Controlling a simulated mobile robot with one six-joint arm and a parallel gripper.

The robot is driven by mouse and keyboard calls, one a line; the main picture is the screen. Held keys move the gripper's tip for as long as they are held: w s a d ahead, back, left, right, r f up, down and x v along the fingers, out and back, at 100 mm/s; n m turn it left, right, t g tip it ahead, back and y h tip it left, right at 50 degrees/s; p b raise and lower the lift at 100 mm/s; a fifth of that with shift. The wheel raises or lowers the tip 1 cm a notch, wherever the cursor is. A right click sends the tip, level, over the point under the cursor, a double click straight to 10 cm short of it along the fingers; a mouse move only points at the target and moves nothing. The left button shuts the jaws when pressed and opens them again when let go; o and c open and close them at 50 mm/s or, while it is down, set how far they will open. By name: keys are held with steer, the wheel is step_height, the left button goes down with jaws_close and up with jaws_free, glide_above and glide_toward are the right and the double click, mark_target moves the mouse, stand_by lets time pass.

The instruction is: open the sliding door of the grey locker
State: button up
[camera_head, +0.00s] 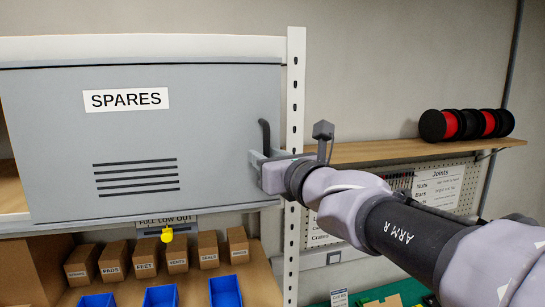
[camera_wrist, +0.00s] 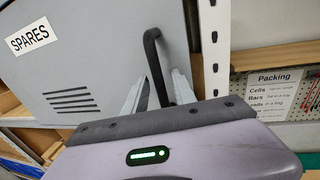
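The grey locker door (camera_head: 60,130) carries a SPARES label and dark vent slots; it also shows in the wrist view (camera_wrist: 100,60). Its right edge lies close to the white perforated upright. A black upright bar handle (camera_head: 265,132) stands near that edge, and in the wrist view the handle (camera_wrist: 153,52) rises between my fingers. My gripper (camera_head: 258,161) is at the handle's lower part. In the wrist view my gripper's fingers (camera_wrist: 158,88) stand one on each side of the bar, apart, with gaps showing. Whether either finger touches the bar is hard to tell.
The white perforated upright (camera_head: 294,130) stands right of the door. A wooden shelf (camera_head: 390,151) with red and black reels (camera_head: 467,124) is at right.

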jaws_close()
stand_by(1.2)
